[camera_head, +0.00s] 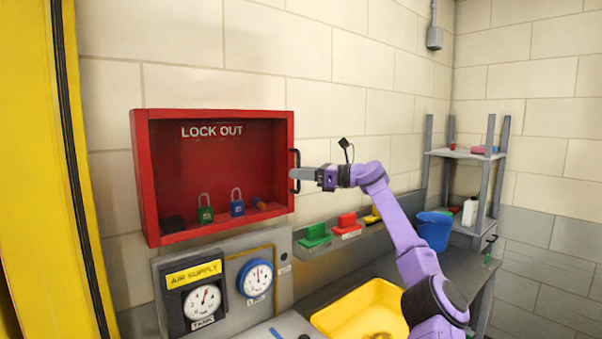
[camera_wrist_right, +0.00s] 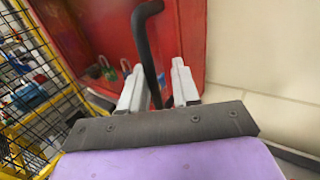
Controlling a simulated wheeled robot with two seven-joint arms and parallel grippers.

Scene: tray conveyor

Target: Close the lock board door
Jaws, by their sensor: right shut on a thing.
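The red lock board (camera_head: 213,118) is a wall box marked LOCK OUT, its inside visible from the front. I cannot make out a separate door panel or how far it stands open. A black handle (camera_head: 297,158) is at its right edge. My right gripper (camera_head: 298,174) reaches it from the right and is shut on it. In the right wrist view the black handle (camera_wrist_right: 150,60) runs between the two grey fingers (camera_wrist_right: 158,90), in front of the red board (camera_wrist_right: 190,30). My left gripper is not in view.
A green padlock (camera_head: 205,213) and a blue padlock (camera_head: 237,207) are inside the board. Air supply gauges (camera_head: 203,301) sit below it. A yellow tray (camera_head: 365,300), a blue bucket (camera_head: 434,231) and a grey shelf (camera_head: 468,155) are to the right. Bare wall lies beside the handle.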

